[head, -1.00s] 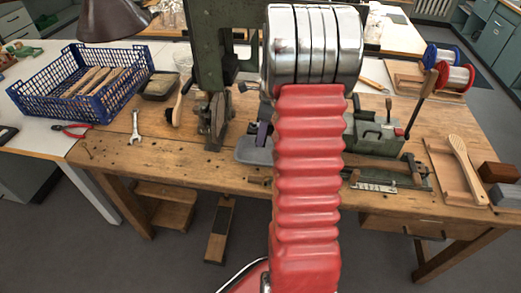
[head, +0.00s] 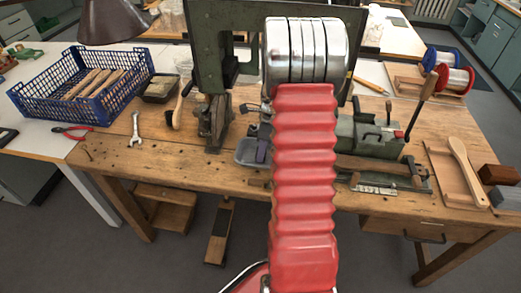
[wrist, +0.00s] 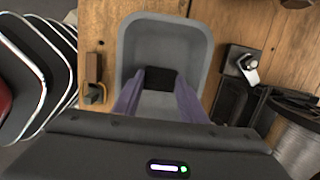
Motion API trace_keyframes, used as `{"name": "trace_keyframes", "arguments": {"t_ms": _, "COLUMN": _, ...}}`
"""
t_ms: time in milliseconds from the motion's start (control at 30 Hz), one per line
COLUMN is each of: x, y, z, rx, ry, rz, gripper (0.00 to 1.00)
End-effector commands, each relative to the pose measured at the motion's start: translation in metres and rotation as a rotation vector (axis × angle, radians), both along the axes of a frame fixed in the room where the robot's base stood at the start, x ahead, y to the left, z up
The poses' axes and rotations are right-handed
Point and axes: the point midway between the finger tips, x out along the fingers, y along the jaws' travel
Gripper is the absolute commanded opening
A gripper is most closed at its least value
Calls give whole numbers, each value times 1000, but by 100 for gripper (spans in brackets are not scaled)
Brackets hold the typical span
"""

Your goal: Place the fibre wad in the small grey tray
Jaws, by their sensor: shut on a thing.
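The small grey tray (wrist: 196,50) lies on the wooden bench and fills the middle of the wrist view. In the head view the tray (head: 244,151) shows partly, left of my arm. My gripper (wrist: 160,84) has purple fingers and is shut on a dark, block-like fibre wad (wrist: 161,76). The wad appears over the tray's inside; its exact height above the floor cannot be told. In the head view a purple finger of my gripper (head: 262,150) shows at the tray's right side, and the wad is hidden.
A green machine frame (head: 208,60) stands behind the tray, with a dark round part left of it. A green vise-like fixture (head: 370,135) is to the right. A blue crate (head: 112,95), a wrench (head: 136,127) and a wooden paddle brush (head: 464,165) lie farther off.

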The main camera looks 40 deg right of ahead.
Motion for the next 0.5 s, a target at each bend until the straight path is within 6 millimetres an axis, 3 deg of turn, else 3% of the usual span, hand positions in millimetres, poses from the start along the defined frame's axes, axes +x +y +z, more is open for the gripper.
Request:
{"name": "trace_keyframes", "arguments": {"t_ms": 300, "x": 0, "y": 0, "z": -2, "rx": 0, "ry": 0, "rz": -1, "gripper": 17}}
{"name": "trace_keyframes", "arguments": {"t_ms": 333, "x": 0, "y": -1, "z": -2, "rx": -1, "ry": -1, "rz": -1, "gripper": 40}}
{"name": "trace_keyframes", "arguments": {"t_ms": 500, "x": 0, "y": -1, "z": -1, "rx": -1, "ry": -1, "rz": -1, "gripper": 51}}
